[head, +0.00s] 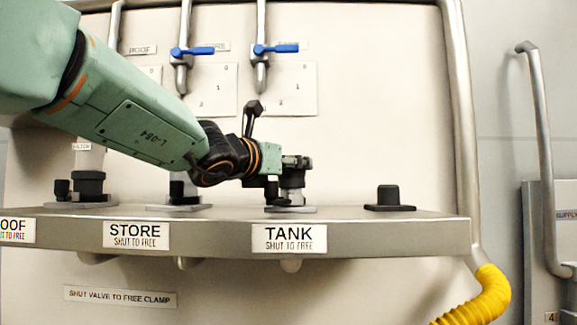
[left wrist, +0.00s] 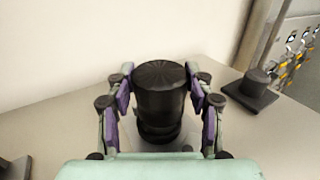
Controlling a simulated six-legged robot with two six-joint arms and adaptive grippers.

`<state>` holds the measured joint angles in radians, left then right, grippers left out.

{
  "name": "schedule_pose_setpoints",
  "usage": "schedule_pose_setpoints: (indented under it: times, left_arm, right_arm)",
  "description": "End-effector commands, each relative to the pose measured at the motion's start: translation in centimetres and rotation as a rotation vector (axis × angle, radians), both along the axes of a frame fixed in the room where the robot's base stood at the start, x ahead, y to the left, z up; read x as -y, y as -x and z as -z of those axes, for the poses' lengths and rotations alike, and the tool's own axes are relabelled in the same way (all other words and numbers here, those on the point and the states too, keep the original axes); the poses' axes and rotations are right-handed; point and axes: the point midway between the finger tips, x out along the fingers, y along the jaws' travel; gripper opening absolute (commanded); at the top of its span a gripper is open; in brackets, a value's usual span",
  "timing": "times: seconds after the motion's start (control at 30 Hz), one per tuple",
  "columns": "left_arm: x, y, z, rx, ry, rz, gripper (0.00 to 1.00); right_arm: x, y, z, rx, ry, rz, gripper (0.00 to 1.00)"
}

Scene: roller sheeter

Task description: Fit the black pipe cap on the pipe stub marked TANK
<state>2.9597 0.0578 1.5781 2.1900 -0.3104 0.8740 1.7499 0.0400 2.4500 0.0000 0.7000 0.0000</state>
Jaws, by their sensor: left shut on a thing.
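The black pipe cap (left wrist: 160,88) stands upright between the two purple-padded fingers of my left gripper (left wrist: 160,103) in the left wrist view. The gripper (head: 295,164) is shut on it in the head view. It is at the pipe stub (head: 291,184) behind the TANK label (head: 289,238). The stub is grey and rises from a flat plate on the shelf. The cap is in line above the stub; the fingers partly hide where they meet, so I cannot tell if it is fully seated. My right gripper is not in view.
The STORE stub (head: 178,188) and another dark-topped stub (head: 90,185) stand to the left. A black block on a plate (head: 388,196) is to the right. Two blue-handled valves (head: 192,51) (head: 275,48) are on the wall. A yellow hose (head: 480,298) hangs at the right.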

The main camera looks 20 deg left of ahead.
Motion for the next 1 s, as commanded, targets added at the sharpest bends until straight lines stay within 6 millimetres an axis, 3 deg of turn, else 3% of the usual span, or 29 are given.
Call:
schedule_pose_setpoints:
  times: [1.0]
  left_arm:
    - [0.0, 0.2, 1.7, -0.006, -0.001, 0.000, 0.21]
  right_arm:
    - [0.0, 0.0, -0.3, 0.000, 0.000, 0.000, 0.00]
